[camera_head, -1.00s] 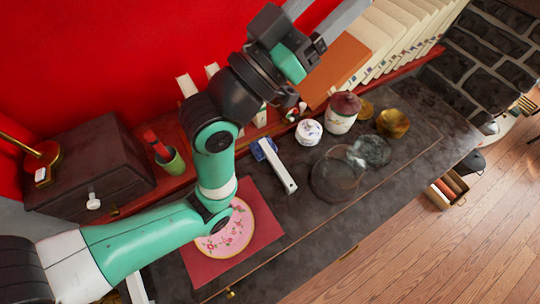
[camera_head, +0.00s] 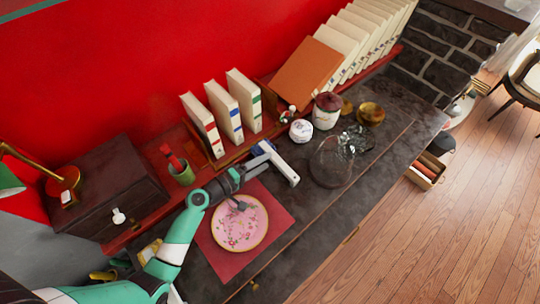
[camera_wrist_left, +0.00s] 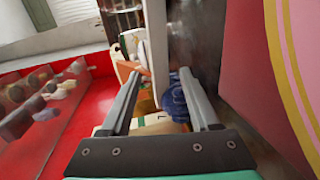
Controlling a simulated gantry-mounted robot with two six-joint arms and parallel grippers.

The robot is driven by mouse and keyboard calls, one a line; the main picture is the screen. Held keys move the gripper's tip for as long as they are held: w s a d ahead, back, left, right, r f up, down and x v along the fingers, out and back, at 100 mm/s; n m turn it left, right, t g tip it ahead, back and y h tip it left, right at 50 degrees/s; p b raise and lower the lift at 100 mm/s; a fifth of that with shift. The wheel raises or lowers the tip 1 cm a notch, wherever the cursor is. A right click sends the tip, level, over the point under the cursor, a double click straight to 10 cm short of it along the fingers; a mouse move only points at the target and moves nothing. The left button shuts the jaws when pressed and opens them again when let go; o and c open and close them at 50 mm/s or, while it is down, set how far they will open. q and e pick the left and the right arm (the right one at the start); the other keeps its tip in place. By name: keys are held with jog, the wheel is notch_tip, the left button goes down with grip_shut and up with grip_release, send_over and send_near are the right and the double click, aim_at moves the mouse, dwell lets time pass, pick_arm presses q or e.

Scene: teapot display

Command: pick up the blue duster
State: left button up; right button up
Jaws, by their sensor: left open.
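The blue duster (camera_head: 262,148) lies on the dark tabletop, with a blue head and a long white handle slanting toward the front right. My left gripper (camera_head: 259,167) is low over the table, beside the duster's head and the handle's near end, and partly overlaps them in the head view. In the left wrist view, its two fingers are apart (camera_wrist_left: 159,74), and the blue head (camera_wrist_left: 175,103) shows between them, close to the right finger. Whether a finger touches it I cannot tell. My right gripper is not in view.
A pink plate (camera_head: 240,222) on a red mat (camera_head: 281,218) lies just in front of my left gripper. White books (camera_head: 223,110) stand behind. A round white box (camera_head: 301,130), a lidded jar (camera_head: 326,112) and a glass dish (camera_head: 330,165) stand to the right.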

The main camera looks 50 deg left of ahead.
pick_arm(q)
jog(key=w, duration=0.2)
jog(key=w+f+b, duration=0.1)
jog(key=w, duration=0.2)
jog(key=shift+s, duration=0.1)
jog(key=shift+c, duration=0.4)
grip_shut()
